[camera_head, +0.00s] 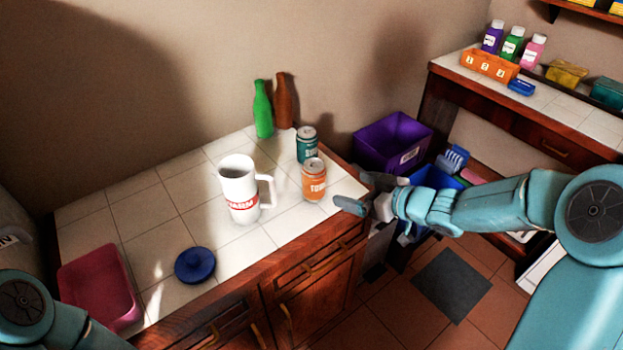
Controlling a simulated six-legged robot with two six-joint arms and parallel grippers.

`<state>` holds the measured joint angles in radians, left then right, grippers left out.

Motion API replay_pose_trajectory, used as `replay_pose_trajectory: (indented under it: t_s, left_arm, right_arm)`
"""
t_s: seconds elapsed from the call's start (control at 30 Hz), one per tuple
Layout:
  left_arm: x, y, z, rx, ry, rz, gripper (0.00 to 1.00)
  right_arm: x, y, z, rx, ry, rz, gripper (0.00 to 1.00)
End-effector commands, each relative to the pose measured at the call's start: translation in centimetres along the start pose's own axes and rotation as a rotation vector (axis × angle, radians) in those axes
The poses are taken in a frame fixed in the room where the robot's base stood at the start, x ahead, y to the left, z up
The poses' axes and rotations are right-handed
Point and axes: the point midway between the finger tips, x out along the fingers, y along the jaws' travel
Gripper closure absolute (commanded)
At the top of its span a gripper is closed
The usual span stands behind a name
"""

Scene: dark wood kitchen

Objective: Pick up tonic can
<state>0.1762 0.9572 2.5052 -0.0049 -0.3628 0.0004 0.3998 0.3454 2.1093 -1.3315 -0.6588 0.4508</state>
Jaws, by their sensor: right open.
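The orange can (314,181), whose label seems to start with "TON", stands upright on the white tiled counter (165,190) near its right edge. A teal can (306,146) stands just behind it. My right gripper (357,192) is open and empty, to the right of the orange can at the counter's edge, with a small gap between them. My left arm shows only in the lower left corner; its gripper is out of view.
A white mug (238,190) stands left of the orange can. A green bottle (262,110) and a brown bottle (283,103) stand at the back. A blue round lid (195,265) and a pink tray (99,285) lie at the front left. A purple bin (393,143) is beyond the counter.

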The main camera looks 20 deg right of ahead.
Motion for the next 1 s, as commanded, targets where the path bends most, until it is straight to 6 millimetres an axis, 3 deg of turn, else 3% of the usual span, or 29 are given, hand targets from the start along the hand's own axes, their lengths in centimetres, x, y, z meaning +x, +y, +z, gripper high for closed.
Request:
replay_pose_trajectory:
  t_s: [0.1, 0.3, 0.57, 0.8, 1.0]
  left_arm:
    - [0.2, -0.1, 0.0, 0.000, 0.000, 0.000, 0.57]
    - [0.1, 0.0, 0.0, 0.000, 0.000, 0.000, 0.57]
    - [-0.2, 0.1, 0.0, 0.000, 0.000, 0.000, 0.57]
    - [-1.0, 0.4, 0.0, 0.000, 0.000, 0.000, 0.57]
    - [-1.0, 0.4, 0.0, 0.000, 0.000, 0.000, 0.57]
  right_arm:
    - [3.1, -0.2, 0.2, 0.001, -0.001, -0.006, 0.07]
    - [7.4, -0.2, 0.0, 0.001, -0.001, -0.003, 0.07]
    - [9.9, -0.3, 0.0, 0.001, -0.002, -0.001, 0.07]
    - [13.7, -0.3, 0.0, 0.002, -0.001, -0.001, 0.07]
    - [14.6, -0.2, 0.1, 0.001, -0.001, 0.001, 0.07]
